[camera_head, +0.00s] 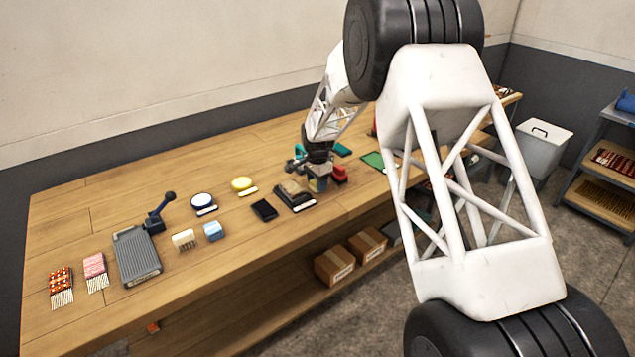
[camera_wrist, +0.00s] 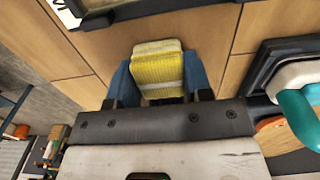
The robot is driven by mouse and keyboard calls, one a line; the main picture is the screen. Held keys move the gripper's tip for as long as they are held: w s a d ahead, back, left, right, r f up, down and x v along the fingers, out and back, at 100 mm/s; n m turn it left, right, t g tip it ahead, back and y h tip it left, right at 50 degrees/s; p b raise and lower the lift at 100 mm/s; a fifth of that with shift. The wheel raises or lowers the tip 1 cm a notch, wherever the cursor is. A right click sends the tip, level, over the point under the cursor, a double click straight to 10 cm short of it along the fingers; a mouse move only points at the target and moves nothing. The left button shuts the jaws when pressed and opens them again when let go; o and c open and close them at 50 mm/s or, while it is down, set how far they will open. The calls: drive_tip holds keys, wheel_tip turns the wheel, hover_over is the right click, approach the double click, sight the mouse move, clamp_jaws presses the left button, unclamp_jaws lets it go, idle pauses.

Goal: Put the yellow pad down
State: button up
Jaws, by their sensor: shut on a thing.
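The yellow pad (camera_wrist: 157,66) is a small block with a pale top, in the wrist view between the two blue fingers of my gripper (camera_wrist: 158,78). The fingers press on its left and right sides, and wooden table surface shows behind it. In the head view my gripper (camera_head: 318,180) is low over the far part of the long wooden bench (camera_head: 120,210). The pad cannot be made out there, and I cannot tell whether it touches the bench.
Close by in the head view are a dark tray with a brownish block (camera_head: 293,193), a red item (camera_head: 339,174) and a green mat (camera_head: 374,161). A dark-framed tray (camera_wrist: 255,75) with a teal-handled tool (camera_wrist: 298,115) is to the right in the wrist view.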

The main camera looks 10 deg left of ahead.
drive_tip(key=o, duration=0.9)
drive_tip(key=shift+c, duration=0.2)
drive_tip(key=shift+r, duration=0.15)
wheel_tip(320, 180, up, 12)
drive_tip(key=shift+r, duration=0.1)
idle(0.7)
